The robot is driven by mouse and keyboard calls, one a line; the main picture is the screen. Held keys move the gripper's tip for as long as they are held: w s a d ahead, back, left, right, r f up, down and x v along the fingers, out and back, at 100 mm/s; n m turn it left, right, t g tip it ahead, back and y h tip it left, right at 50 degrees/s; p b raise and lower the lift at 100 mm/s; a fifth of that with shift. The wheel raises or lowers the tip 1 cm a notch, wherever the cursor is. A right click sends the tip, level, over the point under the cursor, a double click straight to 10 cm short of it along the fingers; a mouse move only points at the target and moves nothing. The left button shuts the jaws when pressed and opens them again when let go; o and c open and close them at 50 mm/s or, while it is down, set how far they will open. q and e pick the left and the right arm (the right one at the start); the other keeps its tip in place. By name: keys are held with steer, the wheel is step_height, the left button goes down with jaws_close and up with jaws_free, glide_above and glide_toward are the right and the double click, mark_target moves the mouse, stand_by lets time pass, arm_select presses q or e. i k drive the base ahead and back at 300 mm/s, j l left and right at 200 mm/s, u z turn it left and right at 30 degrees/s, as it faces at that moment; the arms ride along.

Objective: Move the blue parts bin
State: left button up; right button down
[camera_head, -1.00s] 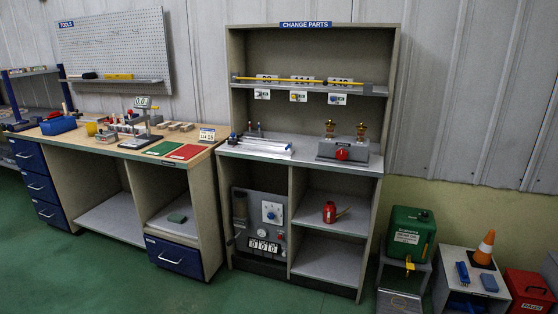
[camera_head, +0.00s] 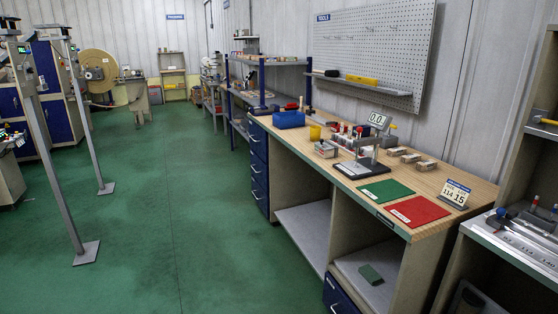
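The blue parts bin (camera_head: 289,119) sits on the far left end of the wooden workbench top (camera_head: 340,190) in the head view. It is a small open-topped blue box. Neither of my grippers shows in the head view, and nothing of mine is near the bin.
The bench also holds a gauge stand (camera_head: 368,160), a green mat (camera_head: 386,191), a red mat (camera_head: 417,211) and several metal blocks. A pegboard (camera_head: 375,45) hangs behind. Open green floor (camera_head: 180,200) lies left of the bench. Grey posts (camera_head: 60,150) stand further left.

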mark_target(282, 120)
steer(key=i+j+u, duration=0.2)
steer(key=i+u, duration=0.25)
steer(key=i, duration=0.55)
steer(key=i+l+u, duration=0.2)
steer(key=i+u, duration=0.25)
steer(key=i, duration=0.55)
